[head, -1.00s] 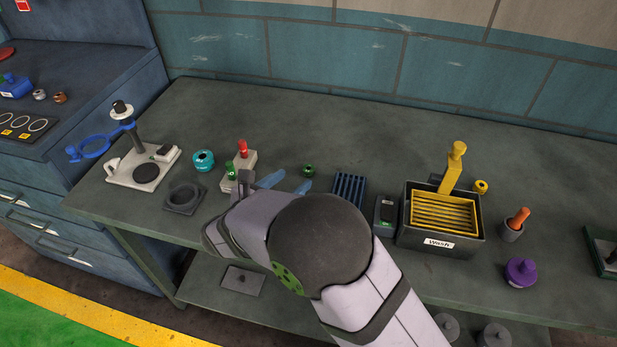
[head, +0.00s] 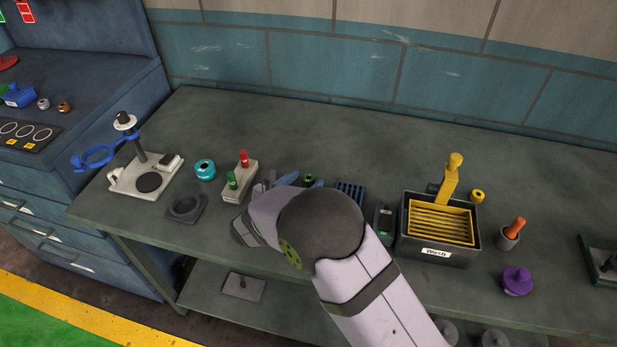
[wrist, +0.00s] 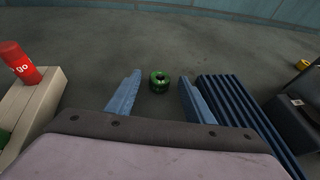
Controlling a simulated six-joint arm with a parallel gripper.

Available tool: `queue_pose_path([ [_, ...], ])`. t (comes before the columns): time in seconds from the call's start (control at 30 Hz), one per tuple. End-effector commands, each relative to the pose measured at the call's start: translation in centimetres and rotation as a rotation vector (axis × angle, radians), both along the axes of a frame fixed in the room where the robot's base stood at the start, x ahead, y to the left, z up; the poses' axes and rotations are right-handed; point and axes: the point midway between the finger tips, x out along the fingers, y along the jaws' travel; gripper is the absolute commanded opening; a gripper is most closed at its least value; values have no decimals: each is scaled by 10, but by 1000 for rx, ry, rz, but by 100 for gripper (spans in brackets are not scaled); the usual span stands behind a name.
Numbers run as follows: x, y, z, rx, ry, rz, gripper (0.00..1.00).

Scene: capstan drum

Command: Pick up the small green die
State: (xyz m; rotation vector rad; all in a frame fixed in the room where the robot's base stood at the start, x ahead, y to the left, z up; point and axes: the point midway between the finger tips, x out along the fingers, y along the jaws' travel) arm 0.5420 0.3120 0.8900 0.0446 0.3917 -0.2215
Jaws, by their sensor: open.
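The small green die (wrist: 159,81) is a round, ring-like piece with a dark hole in its top. It lies on the grey bench top. In the wrist view it sits beyond my gripper (wrist: 157,86), roughly midway between the two blue fingers, with clear space on both sides. My gripper is open and empty. In the head view the green die (head: 308,179) shows just behind my wrist, partly hidden, and my gripper is mostly hidden by my arm.
A blue ribbed block (wrist: 240,112) stands close to the right finger. A pale block with red and green pegs (head: 240,181) is on the left. A black wash tub with a yellow rack (head: 437,248) stands to the right. The bench (head: 300,125) behind is clear.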

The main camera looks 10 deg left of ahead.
Motion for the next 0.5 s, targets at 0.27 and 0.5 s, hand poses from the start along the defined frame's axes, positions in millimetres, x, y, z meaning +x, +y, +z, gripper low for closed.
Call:
queue_pose_path([
  [0.27,6,-1,-3,0,-1,1,48],
  [0.5,6,-1,-3,-1,-1,1,7],
])
